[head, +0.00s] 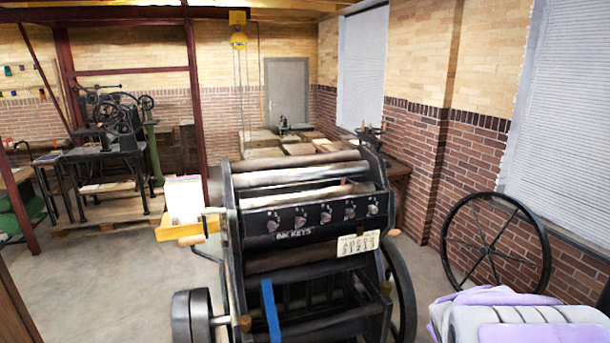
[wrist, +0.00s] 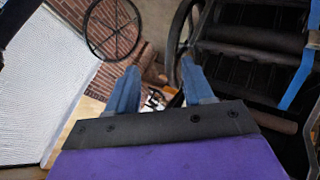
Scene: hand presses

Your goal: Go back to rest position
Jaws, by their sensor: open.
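My gripper (wrist: 160,66) shows in the wrist view as two blue fingers standing apart. Nothing is between the fingers. The purple and grey part of my arm (head: 515,315) shows at the bottom right of the head view, to the right of the press; the fingers are hidden there. The black hand press (head: 310,240), with its rollers and a row of ink keys, stands in the middle of the head view. It also shows at the upper right of the wrist view (wrist: 255,60), beyond the fingers and apart from them.
A blue strip (head: 270,310) stands at the press front. A large black spoked wheel (head: 495,240) leans by the brick wall (head: 480,165) at right. A tray with papers (head: 183,205) sits left of the press. Bare floor (head: 100,285) lies at left.

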